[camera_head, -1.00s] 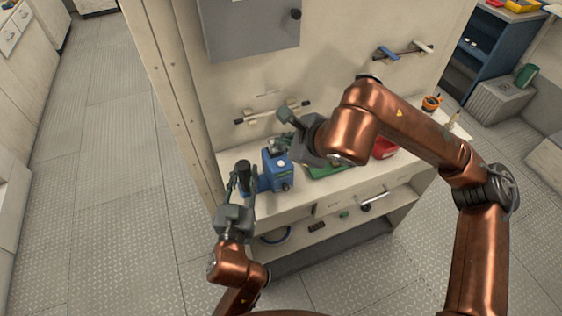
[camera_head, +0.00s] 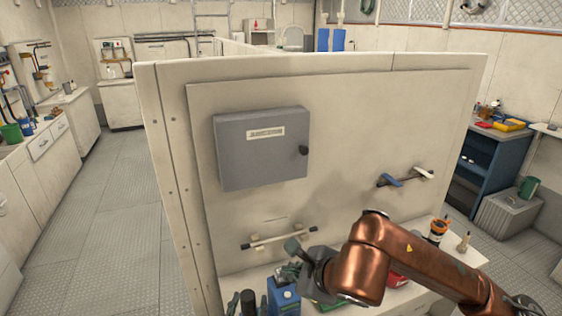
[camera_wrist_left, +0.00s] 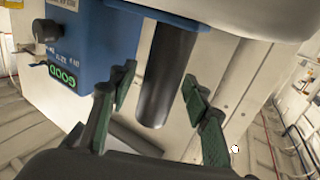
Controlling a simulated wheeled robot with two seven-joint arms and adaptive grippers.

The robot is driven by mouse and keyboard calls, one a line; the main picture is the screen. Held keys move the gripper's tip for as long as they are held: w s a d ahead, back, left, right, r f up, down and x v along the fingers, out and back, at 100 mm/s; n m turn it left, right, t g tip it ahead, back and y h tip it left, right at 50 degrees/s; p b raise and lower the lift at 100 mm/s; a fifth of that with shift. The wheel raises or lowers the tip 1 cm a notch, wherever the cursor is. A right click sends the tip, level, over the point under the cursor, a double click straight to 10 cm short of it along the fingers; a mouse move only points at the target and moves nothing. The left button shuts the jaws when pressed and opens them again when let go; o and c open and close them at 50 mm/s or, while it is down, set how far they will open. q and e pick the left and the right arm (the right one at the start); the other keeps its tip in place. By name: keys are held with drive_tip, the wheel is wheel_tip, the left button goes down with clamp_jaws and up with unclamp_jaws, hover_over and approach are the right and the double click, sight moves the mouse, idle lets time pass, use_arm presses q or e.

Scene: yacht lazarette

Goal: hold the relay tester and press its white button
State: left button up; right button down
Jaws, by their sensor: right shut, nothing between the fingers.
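The relay tester is a blue box (camera_head: 283,297) at the bottom edge of the head view. A small pale round spot, perhaps the white button, shows on it there. The left wrist view shows its blue body (camera_wrist_left: 95,45) with a green "GOOD" display. Its dark cylindrical handle (camera_wrist_left: 165,75) stands between the fingers of my left gripper (camera_wrist_left: 158,92), which is open around it. In the head view the handle (camera_head: 248,302) shows, but most of my left gripper is cut off. My right gripper (camera_head: 292,246) is shut and empty, above the tester.
A grey wall cabinet (camera_head: 262,147) and a rail (camera_head: 280,238) are on the panel behind. A red container (camera_head: 398,279) and an orange-rimmed cup (camera_head: 438,230) stand on the bench to the right. A blue-handled bar (camera_head: 405,178) is on the panel.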

use_arm(q)
drive_tip(key=s, duration=0.5)
drive_tip(key=s+a, duration=0.1)
drive_tip(key=s, duration=0.1)
drive_tip(key=shift+s, duration=0.2)
drive_tip(key=shift+o, duration=0.7)
drive_tip(key=o, duration=0.5)
drive_tip(key=shift+o, duration=0.2)
